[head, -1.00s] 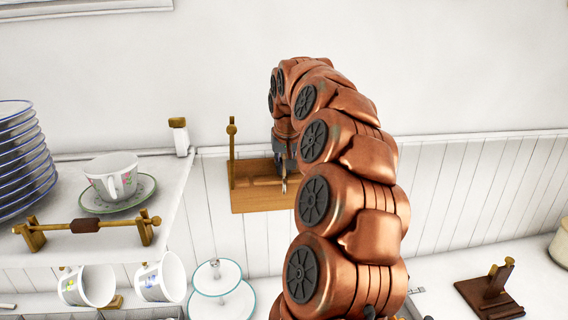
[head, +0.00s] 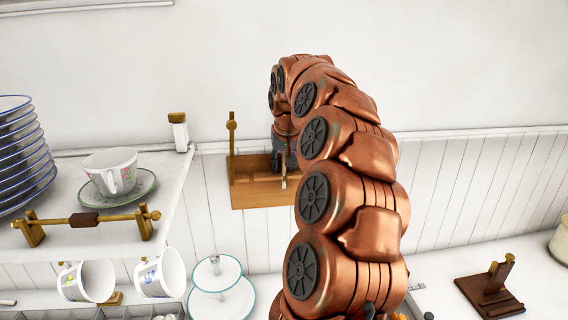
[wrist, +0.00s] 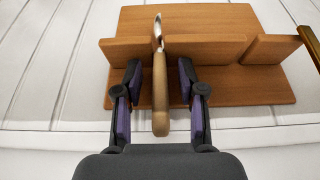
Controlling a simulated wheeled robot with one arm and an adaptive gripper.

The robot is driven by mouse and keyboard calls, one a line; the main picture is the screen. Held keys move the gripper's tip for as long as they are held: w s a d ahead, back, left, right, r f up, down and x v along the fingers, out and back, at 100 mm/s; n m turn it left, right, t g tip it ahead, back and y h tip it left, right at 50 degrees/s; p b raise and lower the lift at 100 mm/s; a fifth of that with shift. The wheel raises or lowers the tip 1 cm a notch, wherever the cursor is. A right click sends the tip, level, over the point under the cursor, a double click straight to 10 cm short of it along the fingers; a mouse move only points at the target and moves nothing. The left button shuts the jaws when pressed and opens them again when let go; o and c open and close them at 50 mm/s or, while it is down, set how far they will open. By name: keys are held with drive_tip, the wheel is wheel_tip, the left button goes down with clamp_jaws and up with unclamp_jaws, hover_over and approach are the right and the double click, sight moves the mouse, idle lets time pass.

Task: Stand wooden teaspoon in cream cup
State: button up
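The wooden teaspoon (wrist: 160,95) has a light wooden handle and a shiny upper part. In the wrist view it stands out from a wooden rack (wrist: 200,20). My gripper (wrist: 158,85) is open, with one finger on each side of the handle and a visible gap on both sides. In the head view my gripper (head: 284,172) is at the rack, partly hidden by my arm. A pale cup (head: 109,172) with a floral pattern stands upright on a saucer on the left shelf. I cannot tell for sure that it is the cream cup.
Stacked blue-rimmed plates (head: 22,155) and a wooden bar stand (head: 88,221) share the shelf. A tiered stand (head: 217,285) is low in the middle. A dark wooden holder (head: 490,288) is on the right counter.

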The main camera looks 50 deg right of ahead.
drive_tip(key=shift+r+p, duration=0.15)
drive_tip(key=shift+p, duration=0.45)
drive_tip(key=shift+b, duration=0.4)
drive_tip(key=shift+s+a+r+b, duration=0.1)
drive_tip(key=shift+r+b, duration=0.1)
drive_tip(key=shift+r, duration=0.15)
drive_tip(key=shift+s+a+r+b, duration=0.1)
drive_tip(key=shift+r+b, duration=0.05)
drive_tip(key=shift+r, duration=0.2)
drive_tip(key=b+v, duration=0.2)
drive_tip(key=v, duration=0.4)
drive_tip(key=shift+a+b, duration=0.4)
